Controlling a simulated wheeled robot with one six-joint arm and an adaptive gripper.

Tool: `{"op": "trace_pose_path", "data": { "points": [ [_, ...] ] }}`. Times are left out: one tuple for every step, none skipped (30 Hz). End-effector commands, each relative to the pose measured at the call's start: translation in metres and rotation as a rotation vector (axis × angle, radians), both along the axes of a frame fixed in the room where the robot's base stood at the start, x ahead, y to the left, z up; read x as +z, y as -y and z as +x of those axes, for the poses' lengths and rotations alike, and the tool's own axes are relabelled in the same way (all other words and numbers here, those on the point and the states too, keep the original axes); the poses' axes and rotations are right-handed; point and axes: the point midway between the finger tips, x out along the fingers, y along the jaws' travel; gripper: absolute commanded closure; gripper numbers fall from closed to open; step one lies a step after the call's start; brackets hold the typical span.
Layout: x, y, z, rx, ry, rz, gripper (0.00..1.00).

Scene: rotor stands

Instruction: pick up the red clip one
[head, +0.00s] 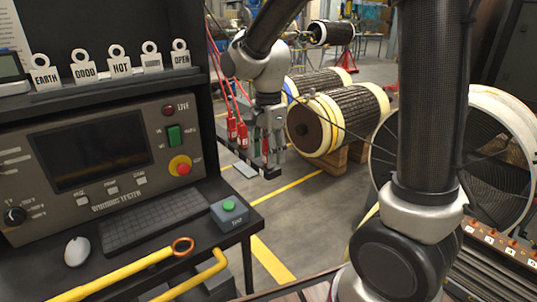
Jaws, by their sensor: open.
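Red clips (232,128) with red leads hang at the end of a dark shelf beside the tester console. A second red clip (243,136) hangs just right of the first. Any numbers on them are too small to read, so I cannot tell which is clip one. My gripper (271,158) points down just right of the red clips, open. A bit of red also shows by its fingers. I cannot tell whether the fingers touch a clip. The gripper hides part of what lies behind it.
A winding tester (92,150) with a keyboard stands at left, with a row of tags (120,66) above it. A blue-grey box with a green button (229,211) sits at the desk corner. Wound rotors (340,120) stand behind my gripper.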

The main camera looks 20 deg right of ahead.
Motion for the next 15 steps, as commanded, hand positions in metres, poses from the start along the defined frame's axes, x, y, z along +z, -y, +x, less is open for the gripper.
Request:
{"op": "trace_pose_path", "data": {
  "points": [
    [-0.0061, 0.0000, -0.0002, 0.000, -0.001, 0.000, 0.51],
    [-0.0083, -0.0001, -0.0001, 0.000, 0.000, 0.000, 0.51],
    [-0.0105, -0.0001, -0.0001, 0.001, 0.000, 0.000, 0.51],
    [-0.0115, -0.0001, 0.0000, 0.001, 0.001, 0.000, 0.51],
    [-0.0120, -0.0001, 0.0000, 0.001, 0.001, 0.000, 0.51],
    [-0.0122, -0.0002, 0.0001, 0.001, 0.002, 0.001, 0.51],
    [-0.0121, -0.0002, 0.0001, 0.001, 0.002, 0.001, 0.51],
    [-0.0120, -0.0002, 0.0001, 0.001, 0.002, 0.001, 0.51],
    [-0.0119, -0.0001, 0.0000, 0.001, 0.002, 0.001, 0.51],
    [-0.0119, -0.0001, 0.0000, 0.001, 0.002, 0.001, 0.51],
    [-0.0119, -0.0001, 0.0000, 0.001, 0.002, 0.001, 0.56],
    [-0.0118, -0.0001, 0.0000, 0.001, 0.002, 0.001, 0.64],
    [-0.0118, -0.0001, 0.0000, 0.001, 0.002, 0.001, 0.69],
    [-0.0118, -0.0001, 0.0000, 0.001, 0.002, 0.001, 0.75],
    [-0.0118, -0.0001, 0.0000, 0.001, 0.002, 0.001, 0.82]
  ]
}}
